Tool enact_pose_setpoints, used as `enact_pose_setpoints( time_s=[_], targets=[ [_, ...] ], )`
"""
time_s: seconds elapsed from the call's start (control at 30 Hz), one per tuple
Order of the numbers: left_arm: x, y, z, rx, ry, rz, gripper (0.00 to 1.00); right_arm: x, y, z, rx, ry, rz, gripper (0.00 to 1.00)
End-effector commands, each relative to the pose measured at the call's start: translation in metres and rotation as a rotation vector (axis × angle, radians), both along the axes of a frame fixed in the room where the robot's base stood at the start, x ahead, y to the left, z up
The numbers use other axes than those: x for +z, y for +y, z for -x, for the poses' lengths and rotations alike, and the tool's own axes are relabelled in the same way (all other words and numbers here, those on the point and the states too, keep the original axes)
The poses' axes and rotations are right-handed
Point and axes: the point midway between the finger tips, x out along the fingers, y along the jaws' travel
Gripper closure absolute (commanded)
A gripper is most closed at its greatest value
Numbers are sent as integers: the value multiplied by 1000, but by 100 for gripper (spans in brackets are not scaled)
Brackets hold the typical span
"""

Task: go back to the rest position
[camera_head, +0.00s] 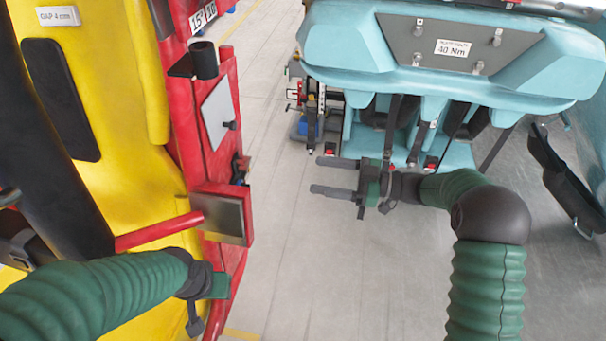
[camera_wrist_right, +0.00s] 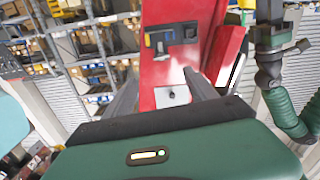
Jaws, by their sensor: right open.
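My right gripper (camera_head: 322,176) is in the middle of the head view, with its two dark fingers apart and pointing left. Nothing is between them, and it hangs over open floor in front of the teal coaster car (camera_head: 350,55). In the right wrist view its fingers (camera_wrist_right: 162,80) are also apart, with a red panel in the background beyond them. My left arm enters at the lower left of the head view. Its wrist is beside the red frame (camera_head: 225,285) of the yellow car (camera_head: 120,205), and its fingers cannot be made out. The left arm also shows at the right of the wrist view.
The red frame carries a grey plate (camera_head: 217,115), a black cup-like part (camera_head: 204,60) and a square metal-faced block (camera_head: 225,215). A label reading 40 Nm (camera_head: 453,48) is on the teal car. Grey floor (camera_head: 310,270) lies clear between the cars. Shelves with boxes (camera_wrist_right: 90,65) stand behind.

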Motion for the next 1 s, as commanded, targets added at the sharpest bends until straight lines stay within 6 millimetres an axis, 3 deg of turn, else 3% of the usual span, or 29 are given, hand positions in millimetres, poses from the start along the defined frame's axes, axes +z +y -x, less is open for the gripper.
enact_pose_setpoints(
  time_s=[0.53, 0.67, 0.73, 0.8, 0.87, 0.93, 1.0],
  targets=[
    [0, 0, 0, 0, 0, 0, 64, 3, -2, -5, -38, -8, 9, 35],
    [0, 0, 0, 0, 0, 0, 64, 14, -11, -46, -319, -30, 81, 35],
    [0, 0, 0, 0, 0, 0, 64, 15, -35, -68, -566, 2, 165, 35],
    [0, 0, 0, 0, 0, 0, 64, 4, -72, -71, -811, 92, 273, 35],
    [0, 0, 0, 0, 0, 0, 64, -15, -105, -53, -989, 215, 380, 35],
    [0, 0, 0, 0, 0, 0, 64, -45, -137, -7, -1146, 404, 506, 35],
    [0, 0, 0, 0, 0, 0, 64, -73, -154, 49, -1228, 598, 614, 35]
  ],
)
